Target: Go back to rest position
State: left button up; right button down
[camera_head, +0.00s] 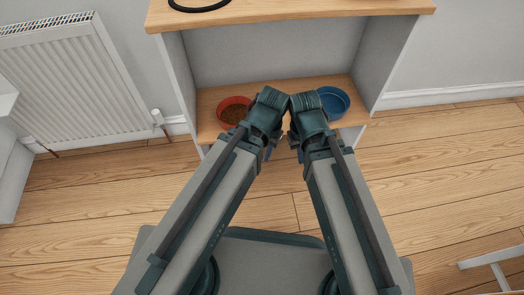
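My two arms reach forward from the bottom of the view, and their wrists meet close together in front of a wooden shelf. My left gripper (267,151) is mostly hidden under its own wrist and arm. My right gripper (298,149) shows a little better, as a small dark part below its wrist. I cannot make out the fingers of either one, nor whether they are open or shut. No object shows in either gripper.
A red bowl with brown contents (234,112) and a blue bowl (333,101) stand on the lower shelf (212,96), beside my wrists. A wooden top (300,9) lies above. A radiator (75,85) is at left, white furniture (497,262) at lower right. Floor is clear on both sides.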

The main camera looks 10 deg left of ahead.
jog(key=shift+r, duration=0.1)
notch_tip(320, 180, up, 38)
jog(key=p, duration=3.8)
